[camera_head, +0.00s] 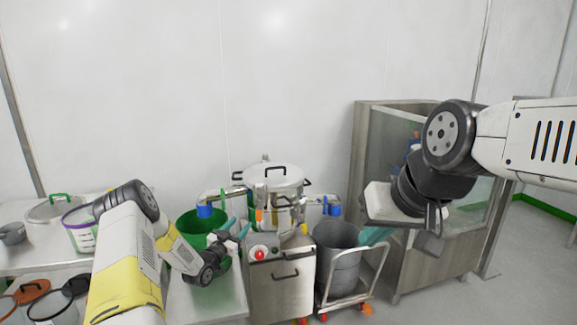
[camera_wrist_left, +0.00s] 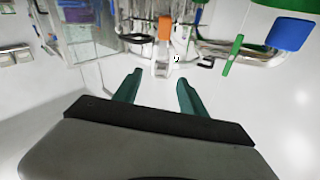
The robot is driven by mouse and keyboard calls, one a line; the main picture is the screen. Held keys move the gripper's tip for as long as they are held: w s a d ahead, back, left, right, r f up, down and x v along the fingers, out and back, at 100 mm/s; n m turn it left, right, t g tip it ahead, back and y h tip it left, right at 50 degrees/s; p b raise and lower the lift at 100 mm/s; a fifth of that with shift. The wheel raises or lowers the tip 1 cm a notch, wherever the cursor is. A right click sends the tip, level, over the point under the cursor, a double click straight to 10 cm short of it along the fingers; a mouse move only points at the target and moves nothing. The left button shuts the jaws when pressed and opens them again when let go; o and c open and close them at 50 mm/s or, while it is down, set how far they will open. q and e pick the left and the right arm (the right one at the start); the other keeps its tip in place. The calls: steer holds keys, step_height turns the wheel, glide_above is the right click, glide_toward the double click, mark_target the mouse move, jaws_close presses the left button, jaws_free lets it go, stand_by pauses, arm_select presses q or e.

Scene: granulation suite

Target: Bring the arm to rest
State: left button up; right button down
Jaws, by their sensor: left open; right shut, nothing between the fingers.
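My left gripper (camera_head: 238,230) is in front of the green bucket, over the left side of the steel machine. Its teal fingers stand apart in the left wrist view (camera_wrist_left: 158,88), with nothing between them. An orange-handled valve (camera_wrist_left: 164,30) shows beyond the fingertips. My right gripper (camera_head: 375,236) hangs below its wrist at the right, in front of the glass-sided cabinet and near the grey bin. Its teal fingers are shut and partly hidden by the hand.
A lidded steel vessel (camera_head: 272,180) stands behind the steel machine (camera_head: 281,290). The green bucket (camera_head: 200,222) is at its left, and a grey bin (camera_head: 338,265) on a trolley at its right. A steel cabinet (camera_head: 434,262) stands further right. Pots crowd the left tables.

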arm_select(q)
step_height(320, 180, up, 14)
steer(key=g+y, duration=0.3)
steer(key=s+r+n+g+y, duration=0.1)
steer(key=s+r+g+y, duration=0.2)
steer(key=s+r, duration=0.7)
steer(key=s+d+r+n+g, duration=0.1)
steer(key=s+r+n+g, duration=0.35)
steer(key=s, duration=1.25)
steer(key=s+d+g+h, duration=0.1)
steer(key=s+d, duration=0.2)
steer(key=s, duration=1.7)
steer(key=shift+d+r, duration=0.2)
